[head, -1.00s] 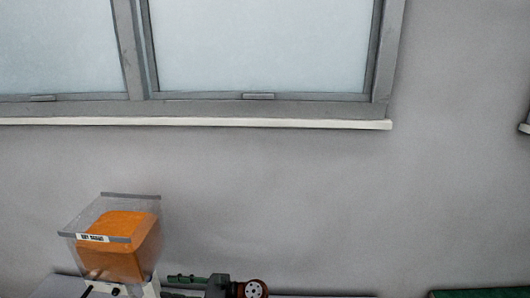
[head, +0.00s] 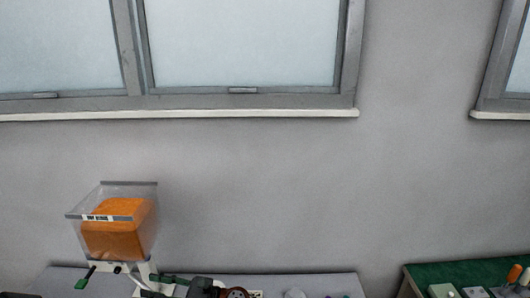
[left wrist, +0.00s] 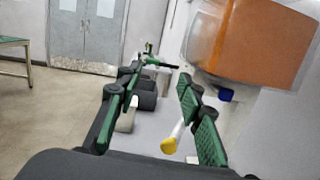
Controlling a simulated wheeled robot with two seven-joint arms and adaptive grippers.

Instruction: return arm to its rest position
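My left gripper (head: 160,278) is at the bottom of the head view, just right of the stand of a clear canister with an orange filling (head: 115,232). It points left, and its lower part is cut off by the frame. In the left wrist view its two green-padded fingers (left wrist: 157,80) are apart. A white piece with a yellow end (left wrist: 170,143) shows in the gap between them, and I cannot tell whether it touches a finger. The orange canister (left wrist: 255,45) is at upper right, beside the fingers. My right gripper is not in view.
A grey-white table (head: 320,284) runs along the wall. A green-topped table (head: 425,275) with several small items stands at right. A black rod with a green end (head: 82,284) is left of the stand. Grey doors (left wrist: 85,30) and open floor lie at left.

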